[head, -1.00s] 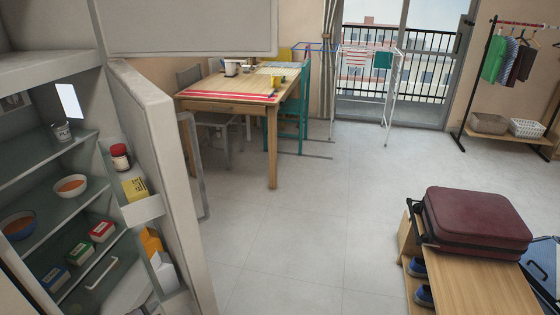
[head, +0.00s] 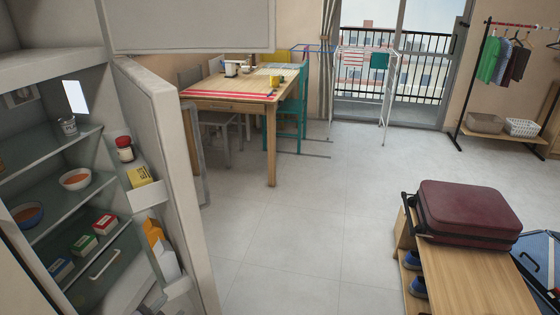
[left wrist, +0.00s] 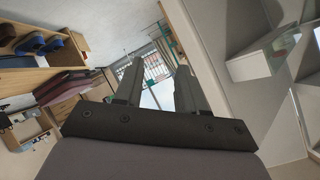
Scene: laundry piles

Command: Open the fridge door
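The fridge door (head: 170,170) stands wide open at the left of the head view, with its inner side and shelf bins showing. The open fridge compartment (head: 45,160) is to its left, with glass shelves. In the left wrist view the pale door (left wrist: 212,50) runs just right of my left gripper (left wrist: 157,75), with a white bin on its inner face. The left gripper's fingers are apart with nothing between them. I cannot tell whether the right finger touches the door. My left gripper is outside the head view, and my right gripper is in neither view.
The fridge holds bowls (head: 76,179), a can (head: 68,126) and small boxes; a red-lidded jar (head: 124,148) sits in the door. A table (head: 235,92) stands behind the door. A suitcase (head: 468,212) lies on a wooden bench at right. The floor (head: 300,230) between is clear.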

